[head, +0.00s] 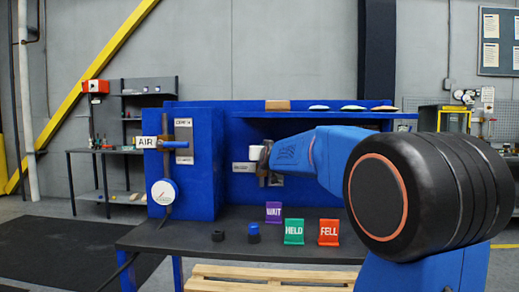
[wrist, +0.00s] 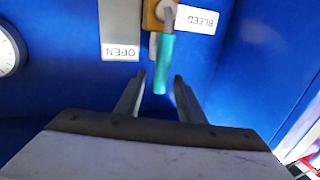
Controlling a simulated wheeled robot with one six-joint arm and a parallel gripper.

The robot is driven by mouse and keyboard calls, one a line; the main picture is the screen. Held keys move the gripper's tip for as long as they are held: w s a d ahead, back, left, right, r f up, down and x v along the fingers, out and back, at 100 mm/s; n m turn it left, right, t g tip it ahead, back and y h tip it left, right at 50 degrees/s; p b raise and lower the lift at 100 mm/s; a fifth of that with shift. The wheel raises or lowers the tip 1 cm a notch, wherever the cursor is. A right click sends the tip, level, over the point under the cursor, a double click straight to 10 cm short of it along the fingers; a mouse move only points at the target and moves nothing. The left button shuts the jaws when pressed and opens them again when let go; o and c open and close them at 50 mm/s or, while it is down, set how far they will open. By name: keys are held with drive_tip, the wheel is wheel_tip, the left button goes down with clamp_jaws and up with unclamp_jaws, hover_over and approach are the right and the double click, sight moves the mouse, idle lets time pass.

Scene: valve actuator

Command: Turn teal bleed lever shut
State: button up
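The teal bleed lever (wrist: 165,65) shows in the wrist view, joined to a brass-coloured valve body (wrist: 158,14) beside the BLEED label (wrist: 197,19). An OPEN plate (wrist: 120,52) is on the other side; the lettering appears upside down. My gripper (wrist: 160,76) is open, with one finger on each side of the lever's free end in the picture. Gaps show on both sides, and I cannot tell how deep the lever sits between the fingers. In the head view my gripper (head: 265,172) is at the blue panel and the lever is hidden.
The blue cabinet (head: 205,190) has an AIR valve with a blue handle (head: 172,143) and a gauge (head: 164,192) at left. WAIT (head: 273,212), HELD (head: 294,231) and FELL (head: 328,232) signs stand on the dark bench (head: 180,237) below my arm.

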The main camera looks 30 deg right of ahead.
drive_tip(key=shift+x, duration=2.8)
drive_tip(key=shift+c, duration=0.3)
clamp_jaws()
